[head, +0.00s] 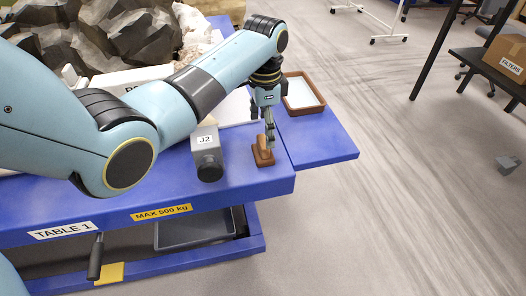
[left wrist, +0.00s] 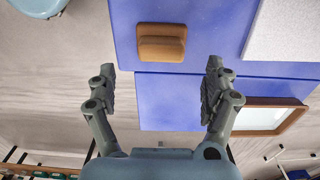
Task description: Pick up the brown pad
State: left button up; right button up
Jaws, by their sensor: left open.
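The brown pad (head: 263,155) is a small block with a raised grip, lying on the blue table near its front right corner. In the left wrist view the brown pad (left wrist: 162,42) lies ahead of and between the fingers, with clear space around it. My left gripper (head: 269,137) is just above the pad in the head view and partly overlaps it there. In the left wrist view my left gripper (left wrist: 158,88) has its fingers spread wide with nothing between them. My right gripper is in neither view.
A wood-rimmed tray (head: 318,105) lies on the side shelf (head: 335,145), and also shows in the wrist view (left wrist: 297,119). Dark rocks (head: 125,35) fill the table's back left. The floor to the right is mostly clear.

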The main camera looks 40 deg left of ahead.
aim_at(263, 141)
pick_arm(q)
notch_tip(263, 141, down, 6)
jog(key=shift+a+f+b, duration=0.1)
jog(key=shift+a+b, duration=0.05)
jog(key=shift+b, duration=0.25)
jog(key=shift+c, duration=0.2)
jog(key=c, duration=1.5)
